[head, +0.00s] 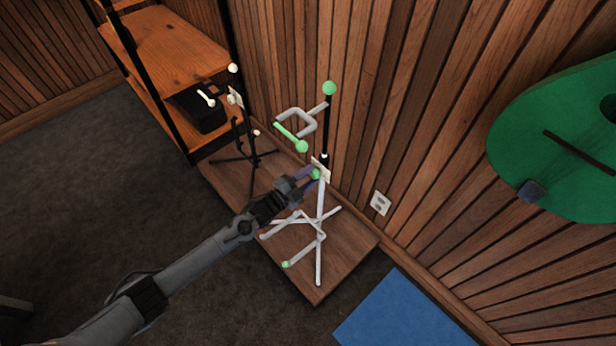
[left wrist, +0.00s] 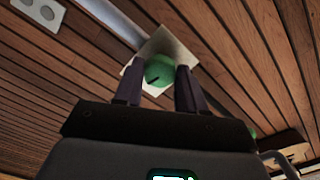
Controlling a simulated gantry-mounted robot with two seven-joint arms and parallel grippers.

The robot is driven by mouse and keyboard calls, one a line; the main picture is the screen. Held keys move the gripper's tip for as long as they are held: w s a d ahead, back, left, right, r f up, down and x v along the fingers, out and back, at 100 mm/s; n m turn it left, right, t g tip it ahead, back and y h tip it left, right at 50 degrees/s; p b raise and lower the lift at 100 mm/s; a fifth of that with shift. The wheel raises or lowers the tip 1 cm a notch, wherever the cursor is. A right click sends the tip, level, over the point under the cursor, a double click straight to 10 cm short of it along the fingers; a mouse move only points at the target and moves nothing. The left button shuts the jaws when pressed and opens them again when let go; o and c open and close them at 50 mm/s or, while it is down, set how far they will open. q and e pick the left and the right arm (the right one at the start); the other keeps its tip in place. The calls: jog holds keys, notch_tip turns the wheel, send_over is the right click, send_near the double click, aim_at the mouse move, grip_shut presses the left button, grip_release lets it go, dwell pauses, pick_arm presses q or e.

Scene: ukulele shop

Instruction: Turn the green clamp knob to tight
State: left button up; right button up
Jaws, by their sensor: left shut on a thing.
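The green clamp knob (head: 315,174) is on a cream plate (head: 324,165) partway up a stand (head: 321,205) with a black upper post and pale grey lower part. In the left wrist view the round green knob (left wrist: 159,70) shows a dark mark on its face, in front of the cream plate (left wrist: 184,47). My left gripper (head: 312,174) reaches in from the left. Its two fingers (left wrist: 159,88) lie on either side of the knob and are shut on it. The fingers hide the knob's sides. My right gripper is not in view.
The stand's green-tipped upper holder (head: 297,123) is above my gripper. A similar stand with white tips (head: 247,125) is behind it, to the left. Both are on a wooden platform (head: 345,262) by the plank wall. A blue mat (head: 400,315) lies at lower right.

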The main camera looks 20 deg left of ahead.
pick_arm(q)
jog(key=o, duration=1.1)
jog(key=shift+c, duration=0.2)
jog(key=shift+s+a+p, duration=0.25)
jog(key=shift+s+p, duration=0.1)
jog(key=shift+s, duration=0.15)
jog(key=p+v, duration=0.4)
jog(key=v, duration=0.5)
jog(key=shift+s+a, duration=0.15)
jog(key=shift+s, duration=0.2)
